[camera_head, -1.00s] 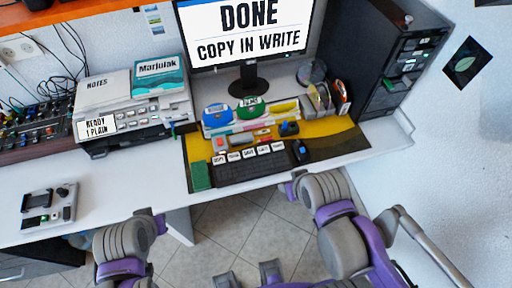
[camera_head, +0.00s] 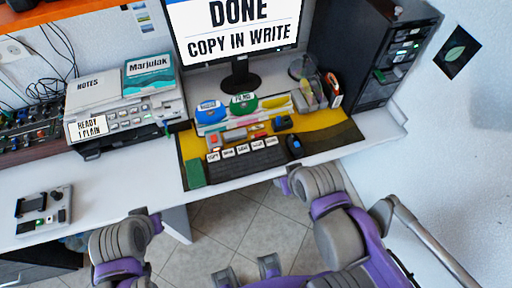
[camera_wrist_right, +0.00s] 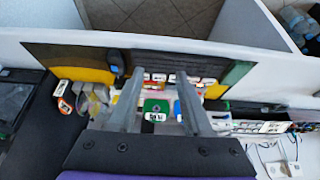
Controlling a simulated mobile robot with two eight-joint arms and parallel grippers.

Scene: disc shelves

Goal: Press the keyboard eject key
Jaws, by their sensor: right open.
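The dark keyboard (camera_head: 240,166) lies on the mat near the desk's front edge. A row of several white labelled keycaps (camera_head: 242,148) runs along its back; the lettering is too small to tell which one is eject. My left gripper is out of view.
The monitor (camera_head: 240,42) reads "DONE / COPY IN WRITE". A mouse (camera_head: 293,143) is right of the keyboard, a green block (camera_head: 194,172) left. Disc holders (camera_head: 243,103) stand behind. A printer-like device (camera_head: 125,118) is left; a black tower (camera_head: 365,60) is right.

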